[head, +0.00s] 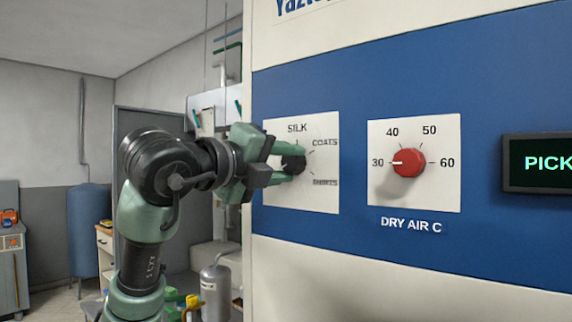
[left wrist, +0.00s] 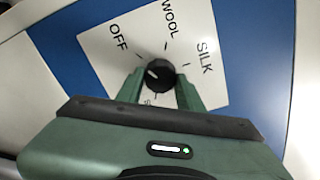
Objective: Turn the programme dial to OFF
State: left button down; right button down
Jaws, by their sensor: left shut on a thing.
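The programme dial is a black round knob (head: 294,163) on a white square plate (head: 322,190) on the blue machine front. SILK, COATS and SHIRTS show around it in the head view. In the left wrist view the knob (left wrist: 158,75) has a short white mark pointing to the upper left, on the side of the OFF label (left wrist: 118,38). I cannot tell whether it lines up exactly with the OFF tick. WOOL and SILK also show there. My left gripper (head: 291,164) is shut on the knob, one finger on each side. My right gripper is not in view.
A red DRY AIR C dial (head: 408,162) sits to the right, its white pointer at 30. A dark display (head: 540,162) reading PICK is farther right. At the left are a blue tank (head: 88,218) and a grey cabinet (head: 12,265).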

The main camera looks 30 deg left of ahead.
pick_arm(q)
jog(key=c, duration=0.9)
grip_release()
jog(key=shift+a, duration=0.1)
jog(key=shift+s, duration=0.1)
jog(key=shift+s, duration=0.35)
jog(key=s, duration=0.2)
jog(key=s+b, duration=0.1)
jog(key=s, duration=0.1)
jog(key=s+b, duration=0.1)
jog(key=s, duration=0.2)
jog(key=shift+a, duration=0.3)
